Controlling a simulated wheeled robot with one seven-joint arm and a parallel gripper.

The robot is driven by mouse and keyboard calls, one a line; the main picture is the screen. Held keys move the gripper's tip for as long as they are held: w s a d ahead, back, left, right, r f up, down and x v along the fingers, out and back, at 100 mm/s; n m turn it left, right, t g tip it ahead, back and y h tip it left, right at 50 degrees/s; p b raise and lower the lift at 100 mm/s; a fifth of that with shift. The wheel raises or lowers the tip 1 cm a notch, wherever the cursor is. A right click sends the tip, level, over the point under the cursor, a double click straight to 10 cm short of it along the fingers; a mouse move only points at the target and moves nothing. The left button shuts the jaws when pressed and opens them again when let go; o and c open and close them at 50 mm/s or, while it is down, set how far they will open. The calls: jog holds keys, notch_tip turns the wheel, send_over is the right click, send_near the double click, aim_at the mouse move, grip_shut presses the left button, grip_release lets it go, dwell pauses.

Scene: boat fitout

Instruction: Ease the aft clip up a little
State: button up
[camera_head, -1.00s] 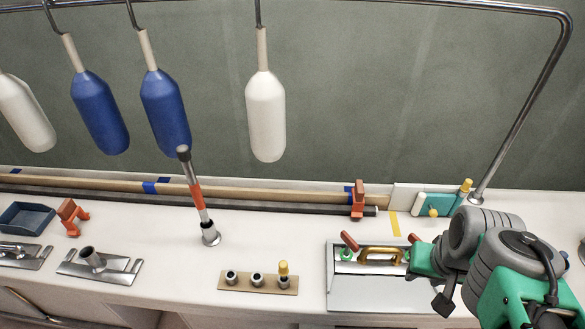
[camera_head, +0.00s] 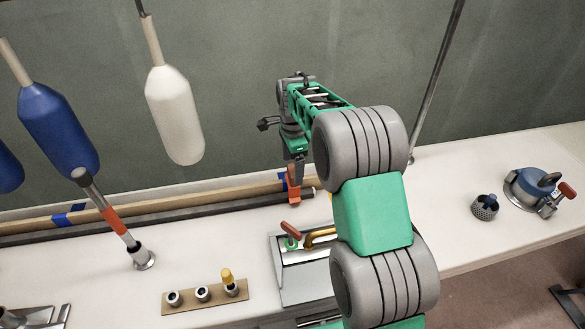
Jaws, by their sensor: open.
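An orange clip (camera_head: 294,192) sits at the right end of the wooden strip (camera_head: 180,208) and the dark tube (camera_head: 200,213) along the back of the bench. My gripper (camera_head: 297,172) points down right at the top of this clip, and its fingers hide part of it. The gripper is open. I cannot tell whether the fingers touch the clip or stand around it. Blue tape (camera_head: 283,178) shows beside the clip.
A grey tray (camera_head: 300,285) with a red-handled tool (camera_head: 290,232) and a brass handle (camera_head: 320,236) lies in front, partly behind my arm. A tilted striped post (camera_head: 112,215) stands left. White (camera_head: 174,115) and blue fenders hang above. The right bench is mostly clear.

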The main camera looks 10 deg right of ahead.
aim_at(292, 183)
jog(key=shift+w+f+m, duration=0.3)
jog(key=shift+f, duration=0.25)
jog(key=shift+w+f+m, duration=0.3)
jog(key=shift+f, duration=0.2)
notch_tip(292, 183, down, 8)
jog(key=shift+d+r+p, duration=0.1)
jog(key=shift+r+p, duration=0.1)
jog(key=shift+p, duration=0.2)
jog(key=shift+c, duration=0.6)
jog(key=c, duration=1.8)
jog(key=shift+w+r+p, duration=0.1)
jog(key=shift+r+p, duration=0.25)
jog(key=shift+r, duration=0.45)
jog(key=o, duration=1.9)
jog(key=shift+f, duration=0.15)
